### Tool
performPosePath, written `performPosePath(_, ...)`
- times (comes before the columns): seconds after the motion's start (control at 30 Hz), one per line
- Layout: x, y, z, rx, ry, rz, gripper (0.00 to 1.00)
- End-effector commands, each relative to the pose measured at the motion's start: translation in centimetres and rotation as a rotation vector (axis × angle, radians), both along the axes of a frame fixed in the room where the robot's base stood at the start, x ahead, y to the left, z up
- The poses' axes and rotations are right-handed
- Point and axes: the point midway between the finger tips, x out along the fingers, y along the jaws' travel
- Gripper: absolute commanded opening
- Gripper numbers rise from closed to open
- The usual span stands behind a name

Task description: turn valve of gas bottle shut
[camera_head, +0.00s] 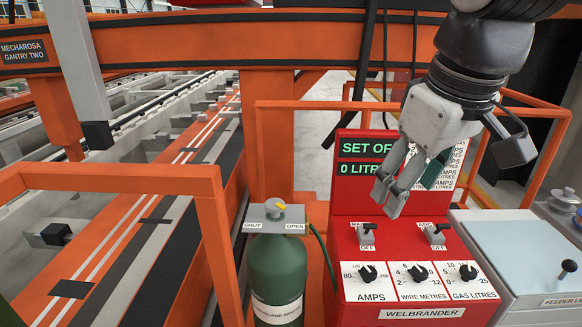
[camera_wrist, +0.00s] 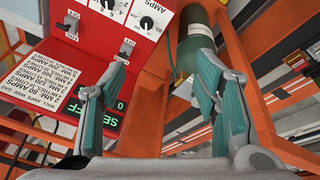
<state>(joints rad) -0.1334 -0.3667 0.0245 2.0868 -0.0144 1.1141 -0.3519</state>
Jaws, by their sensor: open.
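The green gas bottle (camera_head: 275,272) stands upright left of the red welder in the head view. Its small valve knob (camera_head: 275,206), with a yellow top, sits on a grey plate marked SHUT on the left and OPEN on the right; its exact setting is too small to tell. My gripper (camera_head: 385,206) is to the right of the valve, in front of the welder's display, apart from the bottle. Its fingers are open and empty. In the wrist view the bottle (camera_wrist: 193,54) shows beyond my gripper (camera_wrist: 162,66); the valve cannot be made out there.
The red welder (camera_head: 416,262) has two switches and several dials below my gripper. Its display reads "SET OF..." and "0 LITR...", partly covered by my gripper. An orange frame (camera_head: 120,178) stands left of the bottle. A pale-lidded box (camera_head: 515,245) is at the right.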

Motion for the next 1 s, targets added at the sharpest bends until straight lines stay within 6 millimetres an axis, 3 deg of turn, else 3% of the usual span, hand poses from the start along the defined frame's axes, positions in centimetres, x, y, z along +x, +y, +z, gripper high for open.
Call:
performPosePath(0.03,1.8,1.2,0.6,-0.019,0.022,0.074,0.56)
performPosePath(0.23,7.8,6.2,1.9,-0.09,0.103,0.376,0.56)
performPosePath(0.5,14.4,14.2,0.9,-0.158,0.203,0.779,0.56)
performPosePath(0.7,16.9,18.4,-0.7,-0.18,0.25,0.983,0.56)
performPosePath(1.0,17.4,19.8,-2.3,-0.187,0.267,1.052,0.56)
